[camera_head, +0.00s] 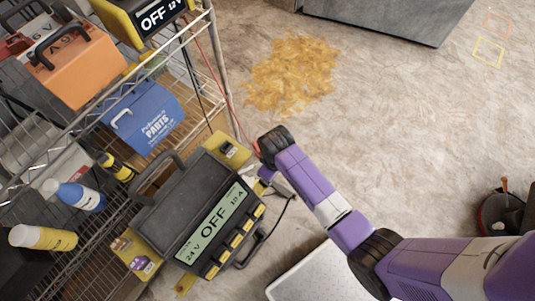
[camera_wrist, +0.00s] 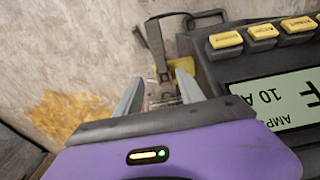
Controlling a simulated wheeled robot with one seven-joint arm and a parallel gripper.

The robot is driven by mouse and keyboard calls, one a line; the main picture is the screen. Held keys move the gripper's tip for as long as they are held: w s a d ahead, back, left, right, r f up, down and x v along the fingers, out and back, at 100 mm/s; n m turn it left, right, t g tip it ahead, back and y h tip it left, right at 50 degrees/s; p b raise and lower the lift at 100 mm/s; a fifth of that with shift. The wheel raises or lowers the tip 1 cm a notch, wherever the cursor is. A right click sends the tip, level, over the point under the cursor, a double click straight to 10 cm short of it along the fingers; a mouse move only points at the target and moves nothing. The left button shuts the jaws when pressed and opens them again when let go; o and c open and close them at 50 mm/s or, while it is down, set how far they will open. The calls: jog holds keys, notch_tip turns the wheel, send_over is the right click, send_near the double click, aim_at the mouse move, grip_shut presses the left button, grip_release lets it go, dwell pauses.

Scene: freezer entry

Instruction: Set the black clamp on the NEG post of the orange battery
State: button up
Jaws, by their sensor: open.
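My gripper (camera_wrist: 160,88) is open at the side of a black charger (camera_head: 200,215) whose display reads OFF, 24 V. In the wrist view, a dark, narrow, strap-like piece (camera_wrist: 157,48) stands just beyond and between the fingertips. It may be the black clamp or its lead; I cannot tell, nor whether the fingers touch it. In the head view my gripper (camera_head: 264,174) is partly hidden by my arm. An orange box with a black handle (camera_head: 88,72) on the shelf at upper left may be the orange battery. I cannot make out its NEG post.
A wire shelf (camera_head: 226,75) fills the left, holding a blue PARTS box (camera_head: 150,115) and bottles. Another charger (camera_head: 140,18) stands at the top, with a red cable hanging nearby. A white panel (camera_head: 318,278) lies below my arm. The stained floor (camera_head: 290,75) is open.

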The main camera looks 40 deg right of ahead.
aim_at(276, 186)
jog(key=shift+w+a+f+b, duration=0.1)
jog(key=shift+f+b, duration=0.3)
jog(key=shift+f, duration=1.55)
jog(key=shift+w+a+f+b, duration=0.1)
jog(key=shift+f+b, duration=0.3)
jog(key=shift+f, duration=1.55)
jog(key=shift+c, duration=0.3)
grip_shut()
